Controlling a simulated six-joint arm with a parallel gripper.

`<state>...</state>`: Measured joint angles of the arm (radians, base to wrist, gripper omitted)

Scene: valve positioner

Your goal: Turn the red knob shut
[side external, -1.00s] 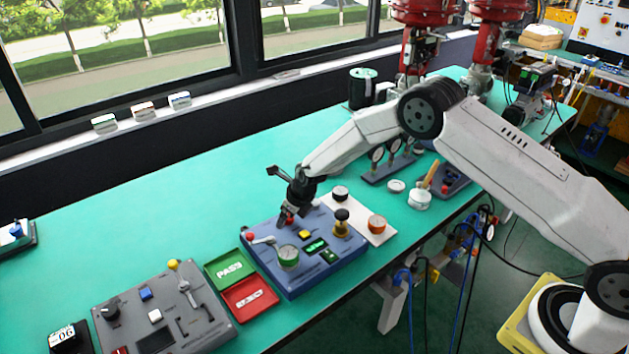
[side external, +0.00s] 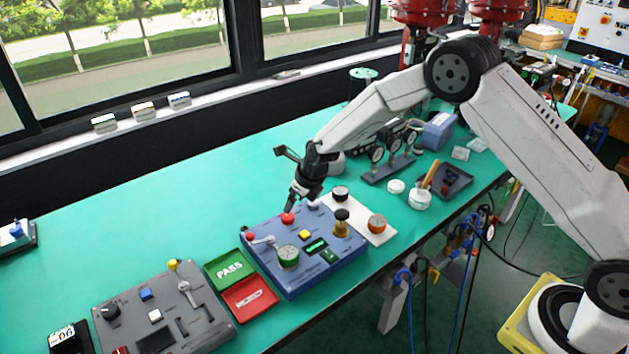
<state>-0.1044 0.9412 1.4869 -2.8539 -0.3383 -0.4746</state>
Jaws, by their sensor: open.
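A blue valve positioner box (side external: 312,277) sits on the green table. A small red knob (side external: 288,218) is on its top near the back edge. My gripper (side external: 291,207) points down just above or at this knob; I cannot tell whether the fingers touch it. The jaws are open and nothing is held between them. The knob's exact angle is too small to read. A lever with a red ball end (side external: 249,237) lies at the box's left corner.
On the box are a green-ringed gauge (side external: 288,257), a yellow button (side external: 304,235), a small display and a brass fitting (side external: 341,224). A white plate (side external: 379,237) with an orange knob (side external: 376,222) adjoins it. PASS (side external: 230,269) and red trays lie left.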

